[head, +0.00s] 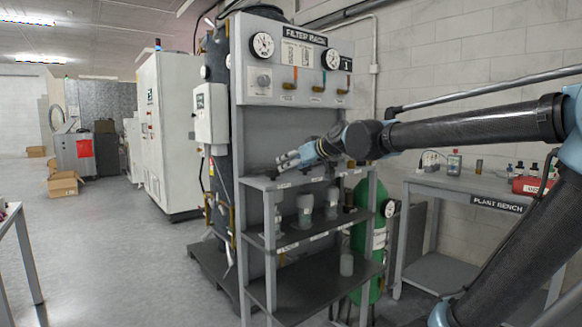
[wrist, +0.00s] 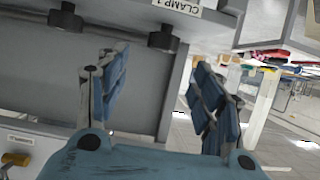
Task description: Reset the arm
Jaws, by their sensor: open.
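My arm reaches in from the right of the head view. My gripper (head: 284,160) is at the front of the filter rack, just above the top shelf (head: 262,183). In the wrist view my gripper (wrist: 160,95) has its two blue-padded fingers spread wide apart, with nothing between them. A grey panel or shelf face shows behind the fingers there. Whether any part of the gripper touches the shelf cannot be told.
The filter rack (head: 305,57) has gauges and valve handles above the shelf. Grey canisters (head: 305,208) stand on the middle shelf, and a green cylinder (head: 362,240) behind it. The plant bench (head: 470,190) is at right. Open floor (head: 110,250) lies left.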

